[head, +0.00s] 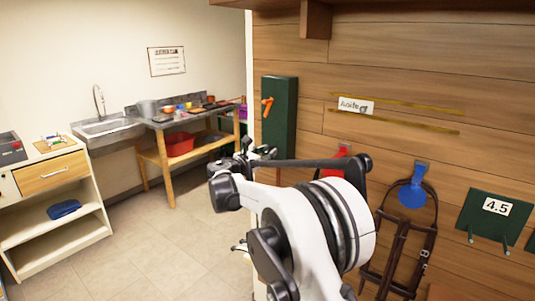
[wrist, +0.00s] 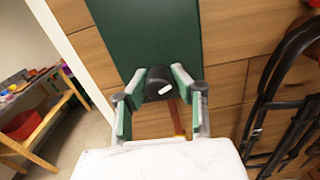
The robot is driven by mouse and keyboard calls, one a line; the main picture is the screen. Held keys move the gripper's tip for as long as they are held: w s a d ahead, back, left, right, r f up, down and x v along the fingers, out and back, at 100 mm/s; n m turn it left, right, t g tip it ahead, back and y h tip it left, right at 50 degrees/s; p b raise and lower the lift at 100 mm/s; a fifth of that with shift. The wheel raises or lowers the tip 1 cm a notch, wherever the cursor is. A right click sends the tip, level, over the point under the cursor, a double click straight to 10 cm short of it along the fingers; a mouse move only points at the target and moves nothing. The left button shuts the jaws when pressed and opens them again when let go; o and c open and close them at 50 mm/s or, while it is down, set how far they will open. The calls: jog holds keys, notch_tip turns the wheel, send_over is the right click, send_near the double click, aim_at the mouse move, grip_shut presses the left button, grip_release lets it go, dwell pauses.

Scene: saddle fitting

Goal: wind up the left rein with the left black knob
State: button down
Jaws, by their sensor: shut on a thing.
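In the wrist view, a black knob (wrist: 158,76) with a small white mark sits at the lower end of a green panel (wrist: 158,30). My gripper (wrist: 160,84) is shut on the knob, with one finger pad at each side of it. A brown strap (wrist: 177,117), which may be the left rein, hangs below the knob and ends near something yellow-orange. In the head view, the green panel (head: 280,112) stands on the wooden wall with an orange 7 on it. My arm hides its lower part, and the knob cannot be made out there.
A dark bridle (head: 402,235) hangs from a blue holder (head: 412,192) right of my arm. A green 4.5 board (head: 495,210) with pegs is further right. A workbench with a red basin (head: 179,144) and a sink stand at the back left. The floor (head: 150,245) at left is clear.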

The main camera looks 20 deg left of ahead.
jog(key=m+b, duration=0.2)
jog(key=m, duration=0.3)
jog(key=shift+b, duration=0.3)
jog(key=m+b, duration=0.1)
jog(key=m, duration=0.4)
jog(key=shift+m+b, duration=0.3)
jog(key=shift+b, duration=0.05)
jog(key=m+b, duration=0.1)
jog(key=m, duration=0.8)
jog(key=shift+m+b, duration=0.35)
jog(key=shift+m, duration=0.05)
jog(key=m, duration=0.4)
jog(key=shift+r+m, duration=0.1)
jog(key=shift+m, duration=0.2)
jog(key=m, duration=0.5)
jog(key=shift+b, duration=0.4)
jog(key=m, duration=0.5)
jog(key=shift+m, duration=0.4)
jog(key=m, duration=0.4)
jog(key=shift+m, duration=0.4)
